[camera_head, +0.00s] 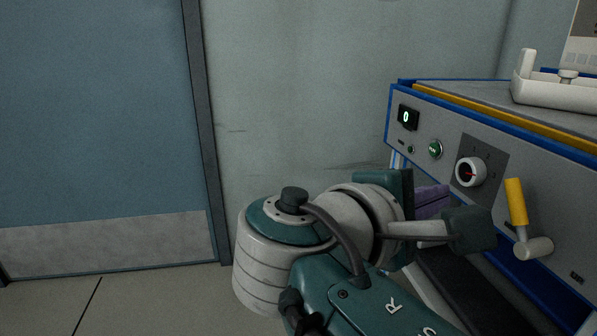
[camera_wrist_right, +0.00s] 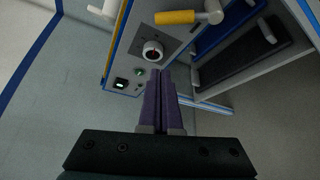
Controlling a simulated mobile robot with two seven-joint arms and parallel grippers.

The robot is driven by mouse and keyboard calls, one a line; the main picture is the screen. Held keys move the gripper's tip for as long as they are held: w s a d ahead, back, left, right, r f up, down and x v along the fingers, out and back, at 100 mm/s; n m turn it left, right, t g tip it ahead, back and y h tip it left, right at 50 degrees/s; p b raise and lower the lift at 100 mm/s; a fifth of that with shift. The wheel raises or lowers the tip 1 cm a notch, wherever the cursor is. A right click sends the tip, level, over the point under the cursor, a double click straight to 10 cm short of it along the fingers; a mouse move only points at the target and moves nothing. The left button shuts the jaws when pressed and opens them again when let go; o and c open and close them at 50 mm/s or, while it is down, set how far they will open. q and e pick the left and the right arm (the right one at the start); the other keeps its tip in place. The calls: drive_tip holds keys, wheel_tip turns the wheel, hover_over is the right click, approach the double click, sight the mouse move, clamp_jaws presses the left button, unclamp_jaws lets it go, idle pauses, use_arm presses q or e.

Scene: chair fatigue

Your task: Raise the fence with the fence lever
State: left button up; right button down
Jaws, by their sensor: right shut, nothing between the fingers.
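The lever with a yellow handle (camera_head: 516,202) and a white hub (camera_head: 533,248) is on the grey front panel of the machine, at the right of the head view. Its handle points up there. The yellow handle also shows at the top of the right wrist view (camera_wrist_right: 175,17). My right gripper (camera_head: 433,198) has purple fingers, partly hidden behind my wrist in the head view. In the right wrist view its fingers (camera_wrist_right: 160,78) are together and empty, apart from the lever and pointing toward the panel near the dial. I cannot make out the fence. My left gripper is out of view.
The panel also carries a white dial (camera_head: 471,172), a green button (camera_head: 435,149) and a lit display (camera_head: 408,117) reading 0. A white fixture (camera_head: 556,90) stands on top of the machine. A blue door (camera_head: 95,110) is at left.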

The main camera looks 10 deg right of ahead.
sight(517, 211)
drive_tip(key=d+b, duration=0.1)
drive_tip(key=d, duration=0.7)
drive_tip(key=shift+w, duration=0.45)
drive_tip(key=shift+d, duration=0.15)
